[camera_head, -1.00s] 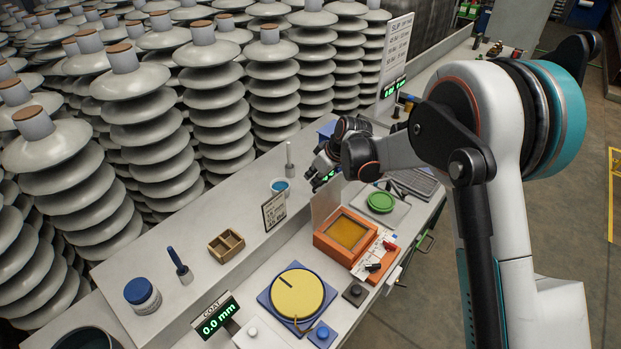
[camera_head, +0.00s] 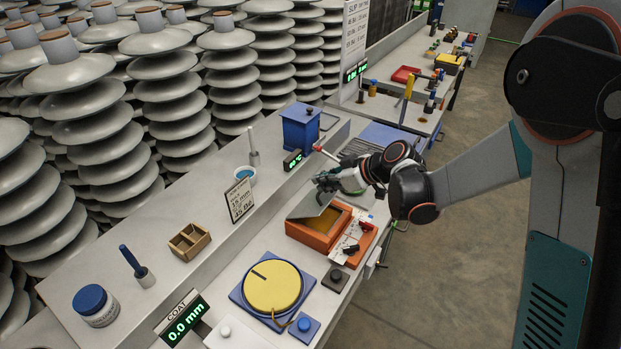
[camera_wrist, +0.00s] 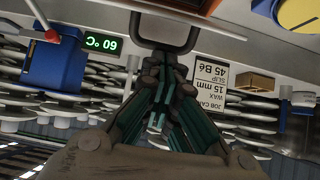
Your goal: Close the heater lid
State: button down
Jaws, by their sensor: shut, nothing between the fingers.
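An orange box (camera_head: 310,236) with a yellow-brown inside stands on the bench in the head view and looks like the heater. Its thin grey lid (camera_head: 311,207) is raised at a slant over the left part of the opening, so the box is partly open. My gripper (camera_head: 324,184) is shut and empty at the lid's upper edge, on its far side. Contact with the lid is hard to tell. In the wrist view my closed fingers (camera_wrist: 163,118) point toward a dark U-shaped bar (camera_wrist: 165,47), whose owner is unclear.
A blue box (camera_head: 300,128) with a red-tipped lever and a 60 °C display (camera_head: 292,160) stands behind. A yellow disc (camera_head: 272,287) on a blue base lies in front. A small red-orange tray (camera_head: 353,243) sits right of the orange box. Insulator stacks fill the left.

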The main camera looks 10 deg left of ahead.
jog(key=d+f+b, duration=0.1)
jog(key=d+f, duration=0.1)
jog(key=s+d+f+b, duration=0.1)
jog(key=f+b, duration=0.1)
jog(key=s+d+f+b, duration=0.1)
jog(key=d+f+b, duration=0.1)
jog(key=f, duration=0.1)
jog(key=shift+s+d, duration=0.15)
jog(key=shift+d, duration=0.15)
jog(key=shift+s+d+f+b, duration=0.1)
jog(key=shift+d+f+b, duration=0.15)
jog(key=shift+f+b, duration=0.4)
jog(key=shift+s+d+f+b, duration=0.1)
jog(key=shift+d+f+b, duration=0.15)
jog(key=shift+f+b, duration=0.35)
jog(key=shift+r, duration=0.1)
